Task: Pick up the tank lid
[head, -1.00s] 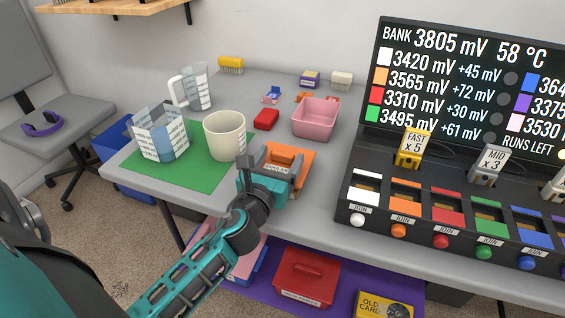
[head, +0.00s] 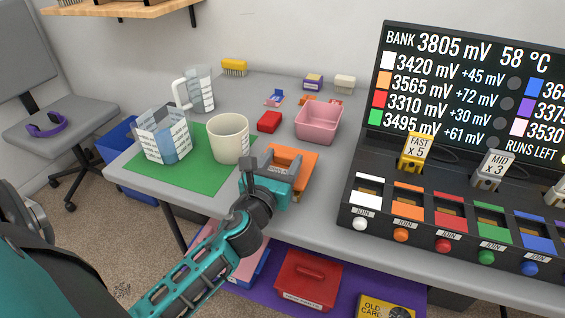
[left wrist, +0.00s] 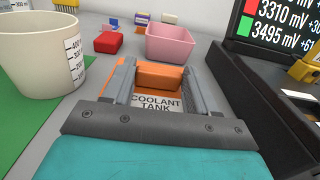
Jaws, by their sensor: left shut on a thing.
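The orange coolant tank (head: 302,178) sits on the grey table, right of the green mat. Its "COOLANT TANK" label shows in the left wrist view (left wrist: 157,103). A raised orange block, which looks like the grip of the tank lid (left wrist: 160,76), stands between my left fingers. My left gripper (head: 279,163) is over the tank and shut on this block, with one finger on each side; it also shows in the left wrist view (left wrist: 159,80). I cannot tell whether the lid is lifted off the tank. My right gripper is not in view.
A cream mug (head: 228,139) and a clear measuring jug (head: 163,136) stand on the green mat (head: 200,181), left of my gripper. A pink bin (head: 319,124) and a red box (head: 269,122) are behind the tank. The black battery console (head: 440,215) stands close on the right.

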